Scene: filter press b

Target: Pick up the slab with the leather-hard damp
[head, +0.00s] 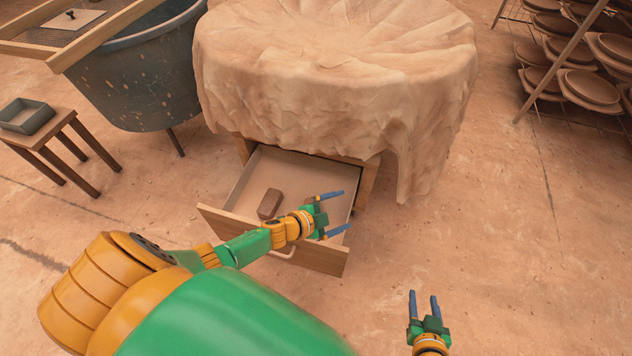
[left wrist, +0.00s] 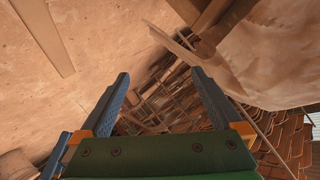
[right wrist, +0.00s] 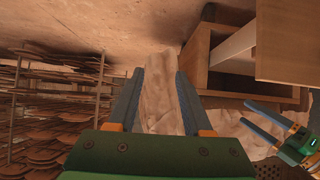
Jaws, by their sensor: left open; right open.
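A small brown rounded block (head: 270,203) lies in the open drawer (head: 317,187) under the draped table, in the head view. A flat pale slab-like piece (head: 88,17) with a dark spot on it lies on the mesh frame at the top left. I cannot tell dampness on either. My left gripper (head: 345,211) is open and empty at the drawer's right side, to the right of the brown block. My right gripper (head: 423,294) is open and empty, right of the drawer front. Neither wrist view shows the block.
A cloth-like clay-coloured cover (head: 335,75) drapes over the table. A dark tub (head: 145,75) stands under the wooden mesh frame (head: 110,42). A grey tray (head: 26,116) sits on a stool (head: 55,140). Racks of brown dishes (head: 580,60) stand at the top right. The right floor is clear.

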